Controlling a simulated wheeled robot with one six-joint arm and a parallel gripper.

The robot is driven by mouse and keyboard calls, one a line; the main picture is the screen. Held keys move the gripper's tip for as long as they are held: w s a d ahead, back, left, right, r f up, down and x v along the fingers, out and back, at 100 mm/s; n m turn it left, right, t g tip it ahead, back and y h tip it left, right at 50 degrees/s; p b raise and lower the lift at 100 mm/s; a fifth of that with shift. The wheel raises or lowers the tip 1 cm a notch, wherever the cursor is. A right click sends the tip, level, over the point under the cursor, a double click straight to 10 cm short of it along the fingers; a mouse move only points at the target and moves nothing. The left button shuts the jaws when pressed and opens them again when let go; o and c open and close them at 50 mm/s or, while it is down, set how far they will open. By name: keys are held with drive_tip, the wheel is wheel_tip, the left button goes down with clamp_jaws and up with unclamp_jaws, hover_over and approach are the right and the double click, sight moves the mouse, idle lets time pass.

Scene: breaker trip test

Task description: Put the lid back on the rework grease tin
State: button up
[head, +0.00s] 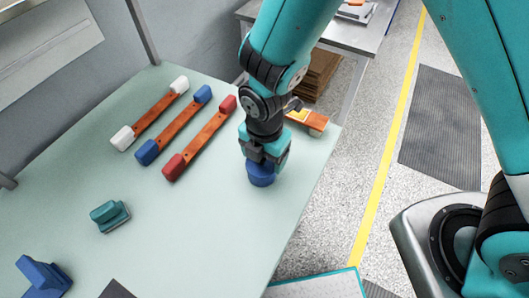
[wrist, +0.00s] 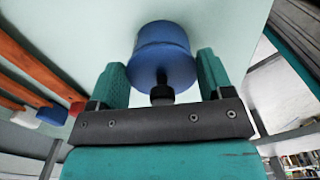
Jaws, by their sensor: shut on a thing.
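The blue grease tin (head: 262,178) stands upright on the pale green table near its right edge, directly below my gripper (head: 266,156). In the wrist view the tin (wrist: 163,32) shows behind a round blue lid (wrist: 155,66) with a black knob (wrist: 161,94). My gripper's teal fingers are at either side of the lid, shut on it, with the knob pointing back toward the palm. The lid lines up with the tin and looks on or very close to its top; I cannot tell whether it is fully seated. The gripper hides the lid in the head view.
Three copper-coloured bars with white (head: 152,112), blue (head: 177,122) and red (head: 203,137) ends lie to the left. A teal block (head: 109,215) and a blue block (head: 43,276) stand at the front left. An orange piece (head: 310,120) lies behind my gripper. The table's middle is clear.

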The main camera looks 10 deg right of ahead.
drive_tip(key=o, duration=0.9)
drive_tip(key=shift+r, duration=0.1)
drive_tip(key=shift+r+p, duration=2.95)
drive_tip(key=shift+r, duration=0.5)
clamp_jaws()
